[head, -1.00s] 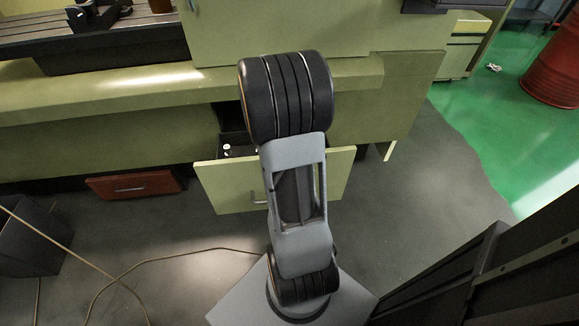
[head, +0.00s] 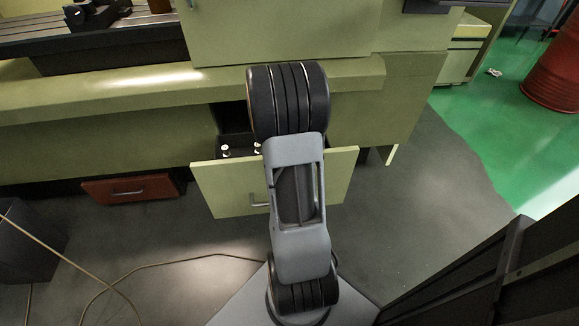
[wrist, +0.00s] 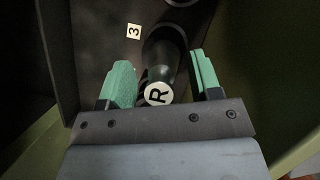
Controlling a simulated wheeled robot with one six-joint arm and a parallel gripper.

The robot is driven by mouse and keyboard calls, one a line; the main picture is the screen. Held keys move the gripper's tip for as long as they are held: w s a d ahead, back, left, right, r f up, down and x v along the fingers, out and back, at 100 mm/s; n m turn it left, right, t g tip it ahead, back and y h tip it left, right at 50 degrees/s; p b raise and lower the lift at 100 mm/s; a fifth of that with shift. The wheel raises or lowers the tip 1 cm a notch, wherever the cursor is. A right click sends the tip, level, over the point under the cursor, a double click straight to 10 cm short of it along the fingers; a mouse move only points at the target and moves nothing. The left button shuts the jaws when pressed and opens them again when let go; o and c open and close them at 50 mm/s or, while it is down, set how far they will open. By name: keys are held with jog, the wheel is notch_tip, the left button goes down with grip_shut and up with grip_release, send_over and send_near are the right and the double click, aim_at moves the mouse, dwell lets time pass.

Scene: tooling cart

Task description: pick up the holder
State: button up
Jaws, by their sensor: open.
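The holder (wrist: 165,60) is a dark, tapered tool holder with a round white end face marked "R", seen in the wrist view inside a dark compartment. My gripper (wrist: 162,72) is open, with one green finger on each side of the holder. A gap shows beside the right finger; whether the left finger touches is unclear. In the head view my arm hides the gripper and part of the open drawer (head: 225,185). Small white round ends (head: 225,148) show inside the drawer.
A white label "3" (wrist: 134,31) is beside the holder. Drawer walls flank the gripper. A red drawer front (head: 130,189) is lower left, and a red barrel (head: 552,75) stands far right.

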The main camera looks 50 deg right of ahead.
jog(key=shift+c, duration=0.3)
grip_shut()
jog(key=shift+r, duration=0.1)
dwell(0.9)
